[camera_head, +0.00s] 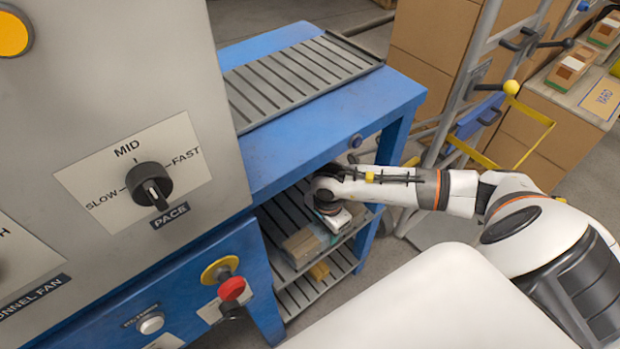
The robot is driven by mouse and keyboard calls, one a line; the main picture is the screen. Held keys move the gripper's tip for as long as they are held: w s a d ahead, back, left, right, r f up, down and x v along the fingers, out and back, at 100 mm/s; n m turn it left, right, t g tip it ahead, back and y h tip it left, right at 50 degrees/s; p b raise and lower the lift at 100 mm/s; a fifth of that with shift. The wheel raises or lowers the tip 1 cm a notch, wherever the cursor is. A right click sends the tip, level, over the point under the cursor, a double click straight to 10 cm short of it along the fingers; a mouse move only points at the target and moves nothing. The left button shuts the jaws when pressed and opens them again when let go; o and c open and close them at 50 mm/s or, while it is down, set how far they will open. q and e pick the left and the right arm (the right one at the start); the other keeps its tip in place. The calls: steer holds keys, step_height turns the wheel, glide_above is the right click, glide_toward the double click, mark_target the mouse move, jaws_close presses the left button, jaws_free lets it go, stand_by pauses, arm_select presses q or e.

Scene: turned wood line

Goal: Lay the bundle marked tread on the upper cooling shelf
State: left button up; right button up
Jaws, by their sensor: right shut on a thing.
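A brown wrapped bundle (300,244) is at the upper slatted shelf (287,212) under the blue bench. Its marking cannot be read from here. My right arm reaches in from the right, below the bench top. My right gripper (326,228) is shut on this bundle, low over the shelf; its fingertips are mostly hidden. I cannot tell whether the bundle's whole underside touches the slats. A yellowish piece (318,271) lies lower, on the lower slatted shelf (296,296). My left gripper is not in view.
The blue bench (330,122) with a grey slatted top (295,75) overhangs the shelves closely above my right wrist. A grey machine panel with a pace knob (149,184) stands left, with a red button (231,289) below. A metal-framed cart and cartons (432,35) stand right.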

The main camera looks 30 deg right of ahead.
steer(key=w, duration=0.6)
steer(key=shift+a, duration=0.25)
step_height(320, 180, down, 3)
steer(key=shift+f+b, duration=0.2)
steer(key=shift+b, duration=0.35)
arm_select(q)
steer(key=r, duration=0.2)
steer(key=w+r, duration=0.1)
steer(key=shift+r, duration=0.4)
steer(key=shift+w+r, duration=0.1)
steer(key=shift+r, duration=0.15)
arm_select(e)
steer(key=shift+f, duration=0.1)
steer(key=o, duration=1.2)
steer(key=shift+o, duration=0.2)
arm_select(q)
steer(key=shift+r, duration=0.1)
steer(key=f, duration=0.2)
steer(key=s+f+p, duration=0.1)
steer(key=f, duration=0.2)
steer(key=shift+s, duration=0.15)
arm_select(e)
step_height(320, 180, up, 8)
steer(key=shift+f, duration=0.15)
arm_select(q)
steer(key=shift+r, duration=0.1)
